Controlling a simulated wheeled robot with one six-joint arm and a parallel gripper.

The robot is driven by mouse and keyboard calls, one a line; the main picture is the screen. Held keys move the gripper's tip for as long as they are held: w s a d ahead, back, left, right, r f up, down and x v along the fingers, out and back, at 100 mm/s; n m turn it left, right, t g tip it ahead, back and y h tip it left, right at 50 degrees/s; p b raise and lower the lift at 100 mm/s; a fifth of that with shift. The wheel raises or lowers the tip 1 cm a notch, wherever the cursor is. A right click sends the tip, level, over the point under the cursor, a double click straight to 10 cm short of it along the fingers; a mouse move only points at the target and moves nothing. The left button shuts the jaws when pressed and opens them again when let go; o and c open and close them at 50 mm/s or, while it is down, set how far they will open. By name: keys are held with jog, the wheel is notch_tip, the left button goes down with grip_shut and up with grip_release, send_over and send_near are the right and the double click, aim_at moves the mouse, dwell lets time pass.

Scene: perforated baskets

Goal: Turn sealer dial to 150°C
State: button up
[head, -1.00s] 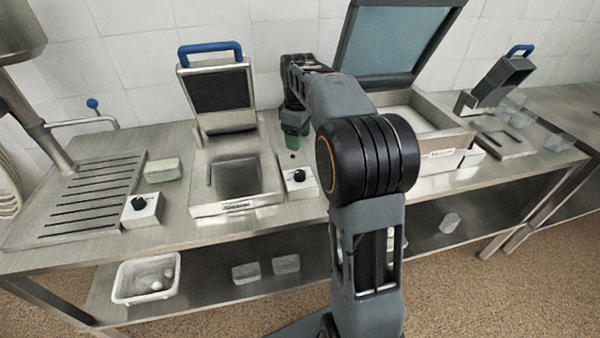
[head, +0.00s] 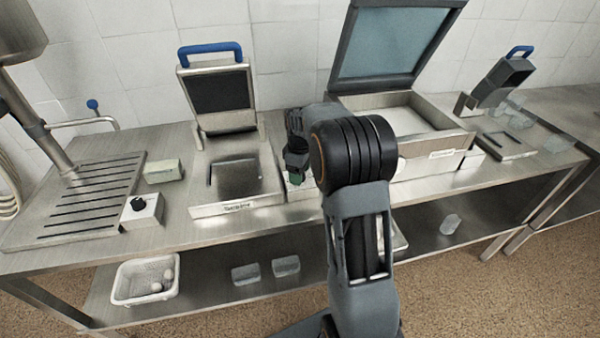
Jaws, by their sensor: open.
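My gripper (head: 297,178) is small and dark with green at its tip. It points down over a white dial box (head: 292,193) between the flat press and the big lidded machine. It covers that box's black knob, so the dial setting and any contact cannot be seen. The big machine (head: 432,160), with its grey-framed lid (head: 393,45) raised, stands to the right, partly behind my arm. Another white box (head: 146,212) with a black dial (head: 139,203) stands at the left. Labels and dial marks are too small to read.
The flat press (head: 236,208) with a blue-handled raised lid (head: 217,95) stands left of my gripper. A smaller blue-handled device (head: 503,80) stands at the right. A white basket (head: 146,280) sits on the lower shelf.

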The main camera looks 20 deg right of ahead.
jog(key=shift+f, duration=0.25)
jog(key=shift+c, duration=0.2)
jog(key=c, duration=0.9)
